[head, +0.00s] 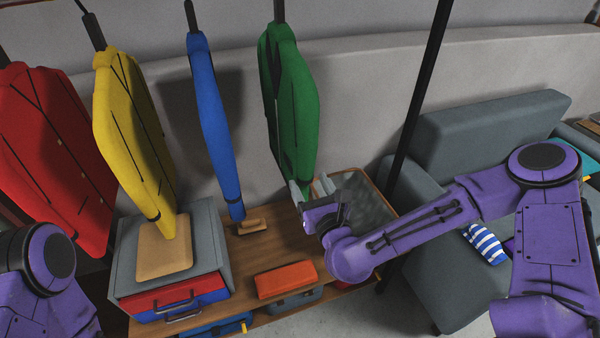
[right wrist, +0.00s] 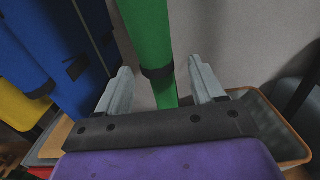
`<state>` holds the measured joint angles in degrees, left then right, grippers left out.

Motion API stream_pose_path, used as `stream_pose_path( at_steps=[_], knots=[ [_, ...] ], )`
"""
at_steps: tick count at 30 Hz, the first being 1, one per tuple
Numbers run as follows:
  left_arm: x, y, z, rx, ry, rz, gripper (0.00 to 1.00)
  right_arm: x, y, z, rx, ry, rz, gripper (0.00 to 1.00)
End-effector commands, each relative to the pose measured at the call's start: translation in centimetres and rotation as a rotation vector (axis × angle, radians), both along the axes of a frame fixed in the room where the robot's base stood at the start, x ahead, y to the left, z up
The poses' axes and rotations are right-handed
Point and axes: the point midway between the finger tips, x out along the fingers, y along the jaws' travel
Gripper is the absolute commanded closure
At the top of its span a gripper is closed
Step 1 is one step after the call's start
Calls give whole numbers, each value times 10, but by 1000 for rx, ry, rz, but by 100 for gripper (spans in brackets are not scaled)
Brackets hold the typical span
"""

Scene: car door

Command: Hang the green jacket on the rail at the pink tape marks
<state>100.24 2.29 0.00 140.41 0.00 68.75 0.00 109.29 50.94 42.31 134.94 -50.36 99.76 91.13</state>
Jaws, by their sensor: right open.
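The green jacket (head: 288,100) hangs upright from a dark hook in the head view, and the hook runs out of the top edge. The rail itself and the pink tape marks are not in view. My right gripper (head: 312,187) is open at the lower end of the green jacket. In the right wrist view, a green sleeve (right wrist: 147,35) with a dark cuff band passes between the open fingers (right wrist: 160,70), with gaps on both sides. My left arm shows at the left edge of the head view, but its gripper is out of frame.
Blue (head: 212,110), yellow (head: 130,120) and red (head: 50,140) jackets hang to the left. Below is a wooden shelf (head: 245,285) with a grey box (head: 207,230), an orange case (head: 287,279) and a tray (head: 372,185). A dark post (head: 420,100) and grey sofa (head: 480,130) stand right.

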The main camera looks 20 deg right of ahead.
Motion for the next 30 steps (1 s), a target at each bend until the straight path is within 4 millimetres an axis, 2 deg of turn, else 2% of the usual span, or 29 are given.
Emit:
stream_pose_path(
  at_steps=[1, 3, 9, 14, 21, 23, 27, 28, 30],
  knots=[
    [0, 0, 9, 0, 0, 0, 27, 12, 0, 5, -4, 0, -1, 32],
    [0, 0, 15, 0, -1, 0, 27, 28, 2, 5, -4, 0, 1, 32],
    [0, 0, 25, 0, -1, 0, 27, 64, 4, 3, -5, 2, 4, 32],
    [0, 0, 27, 1, -1, 0, 27, 76, 5, 1, -4, 2, 5, 32],
    [0, 0, 27, 1, -1, 0, 27, 78, 6, 0, -4, 2, 6, 32],
    [0, 0, 27, 1, -1, 0, 27, 78, 6, 0, -4, 2, 6, 48],
    [0, 0, 27, 0, -1, 0, 27, 78, 6, 0, -4, 2, 7, 94],
    [0, 0, 27, 1, -1, 0, 27, 78, 6, 0, -4, 2, 7, 100],
    [0, 0, 27, 0, -1, 0, 27, 78, 6, 0, -4, 2, 7, 100]
  ],
)
